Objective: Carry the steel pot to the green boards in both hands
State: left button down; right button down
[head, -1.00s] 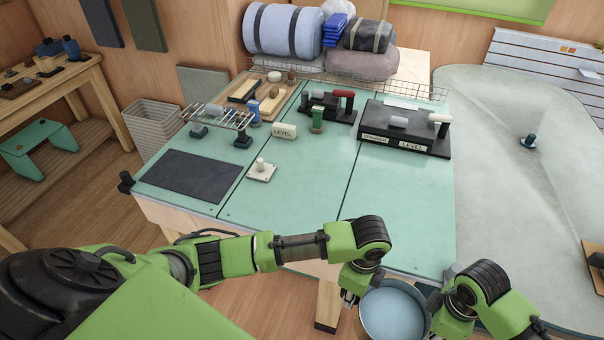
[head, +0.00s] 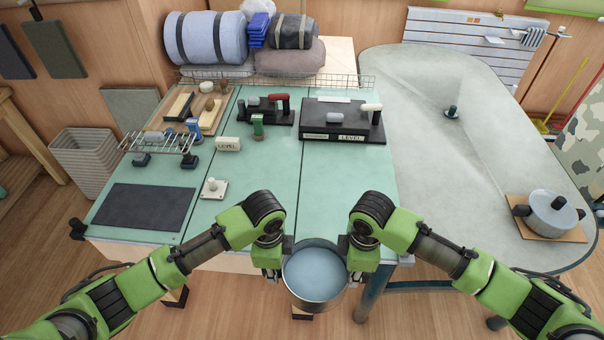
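The steel pot (head: 314,274) hangs in the air at the front edge of the table with the green boards (head: 258,205), with its open top facing up. It overlaps the front edge in the picture; its height above the boards is hard to judge. My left gripper (head: 275,262) is at the pot's left side and my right gripper (head: 354,264) at its right side. Both appear shut on the pot's sides or handles, though the fingers are mostly hidden by the wrists. The pot looks nearly level.
The front middle of the boards is clear.

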aim_at(318, 206)
jog(key=i, duration=0.9)
